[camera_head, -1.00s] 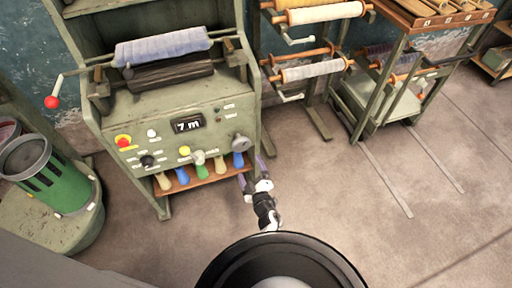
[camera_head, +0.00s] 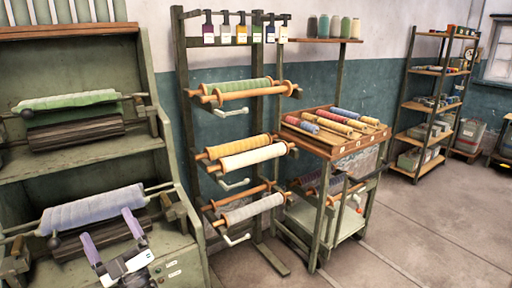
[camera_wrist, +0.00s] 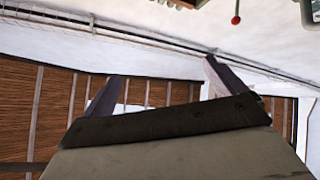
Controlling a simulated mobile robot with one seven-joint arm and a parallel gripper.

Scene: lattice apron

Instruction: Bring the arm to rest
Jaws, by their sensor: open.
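My gripper (camera_head: 112,234) shows at the lower left of the head view, its two purple fingers spread apart with nothing between them. It is raised in front of the green machine (camera_head: 190,262), and in the picture it overlaps the lower roll of blue-grey cloth (camera_head: 85,210). I cannot tell the gap between them. In the wrist view the two fingers stand apart, with a wall, a pipe and slatted brown panels (camera_wrist: 30,100) behind them.
A rack of cloth rolls (camera_head: 250,156) stands right of the machine. Beside it is a cart with a tray of coloured spools (camera_head: 335,128). Shelving (camera_head: 432,105) stands at the far right. The floor (camera_head: 430,235) at the lower right is clear.

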